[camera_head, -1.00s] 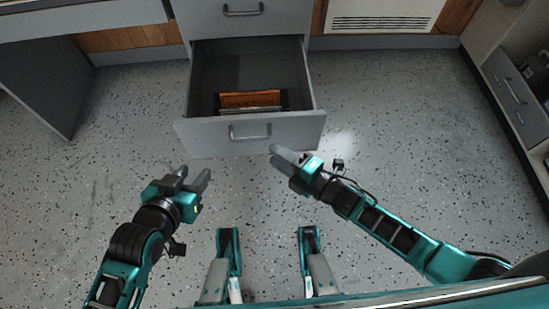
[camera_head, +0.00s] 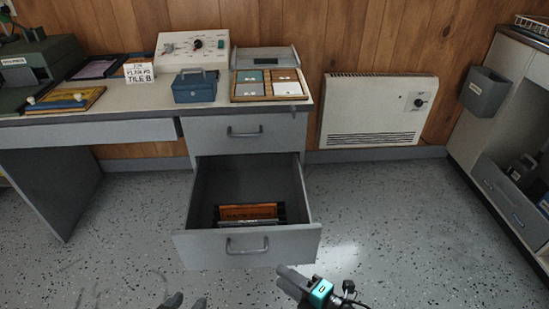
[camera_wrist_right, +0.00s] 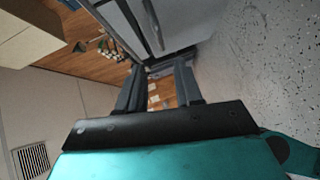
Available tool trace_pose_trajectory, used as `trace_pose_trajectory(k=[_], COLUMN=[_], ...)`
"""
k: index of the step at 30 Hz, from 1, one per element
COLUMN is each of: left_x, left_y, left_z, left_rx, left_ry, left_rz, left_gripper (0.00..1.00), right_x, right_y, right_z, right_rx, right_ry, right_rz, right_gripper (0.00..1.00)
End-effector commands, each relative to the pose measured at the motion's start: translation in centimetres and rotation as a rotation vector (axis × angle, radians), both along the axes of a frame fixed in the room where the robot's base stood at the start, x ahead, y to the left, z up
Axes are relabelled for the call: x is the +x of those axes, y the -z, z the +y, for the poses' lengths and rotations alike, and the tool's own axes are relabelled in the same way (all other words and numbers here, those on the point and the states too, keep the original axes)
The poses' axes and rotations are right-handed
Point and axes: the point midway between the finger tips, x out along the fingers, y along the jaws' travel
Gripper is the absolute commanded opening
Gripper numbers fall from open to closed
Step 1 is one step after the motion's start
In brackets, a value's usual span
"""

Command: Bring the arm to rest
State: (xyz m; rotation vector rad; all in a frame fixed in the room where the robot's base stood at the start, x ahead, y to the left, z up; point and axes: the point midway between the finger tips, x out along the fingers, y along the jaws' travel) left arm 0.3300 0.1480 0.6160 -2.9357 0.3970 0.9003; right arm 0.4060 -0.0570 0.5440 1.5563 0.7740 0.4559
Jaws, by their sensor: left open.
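My left gripper (camera_head: 186,302) shows only as two grey fingertips at the bottom edge of the head view. They stand apart with nothing between them; the rest of that arm is out of frame. My right gripper (camera_head: 289,276) is low in the head view, just in front of the open drawer (camera_head: 287,244) and near its lower right corner. I cannot tell whether it touches the drawer front. In the right wrist view its two fingers (camera_wrist_right: 159,85) are spread, with nothing held between them.
The pulled-out drawer holds an orange-brown item (camera_head: 248,211). The desk (camera_head: 215,113) above carries a blue box (camera_head: 195,88), a tile tray (camera_head: 268,99) and a control panel (camera_head: 190,45). A wall heater (camera_head: 375,110) is right of it. Floor (camera_head: 400,220) to the right is clear.

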Motion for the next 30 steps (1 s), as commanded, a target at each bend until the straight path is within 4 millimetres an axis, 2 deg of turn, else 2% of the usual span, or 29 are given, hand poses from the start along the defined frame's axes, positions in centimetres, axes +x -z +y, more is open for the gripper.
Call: trace_pose_trajectory(k=[5, 10, 15, 25, 26, 27, 30], left_x=[0.1, 0.2, 0.2, 0.2, 0.2, 0.2, 0.2], left_y=[-0.1, -0.1, -0.1, -0.1, -0.3, -1.9, -3.8], left_z=[0.0, 0.0, 0.0, 0.0, 0.0, 0.0, 0.2], left_rx=[0.000, 0.000, 0.000, 0.000, 0.000, 0.001, 0.004], left_ry=[0.000, 0.000, 0.000, 0.000, 0.000, 0.000, -0.003], left_rz=[-0.002, -0.004, -0.005, -0.004, -0.004, -0.001, -0.009], left_gripper=[0.43, 0.43, 0.43, 0.43, 0.43, 0.43, 0.43], right_x=[-0.2, -1.0, -2.8, -7.6, -8.0, -7.8, -7.9], right_y=[-0.4, -2.3, -4.4, -7.3, -7.7, -9.0, -10.4], right_z=[0.2, -0.4, -3.4, -9.0, -9.4, -9.4, -9.7], right_rx=[0.043, 0.279, 0.594, 1.021, 1.051, 1.039, 1.033], right_ry=[0.041, 0.262, 0.552, 0.943, 0.970, 0.963, 0.968], right_rz=[0.050, 0.314, 0.644, 1.031, 1.055, 1.045, 1.036], right_gripper=[0.35, 0.35, 0.35, 0.35, 0.35, 0.35, 0.35])
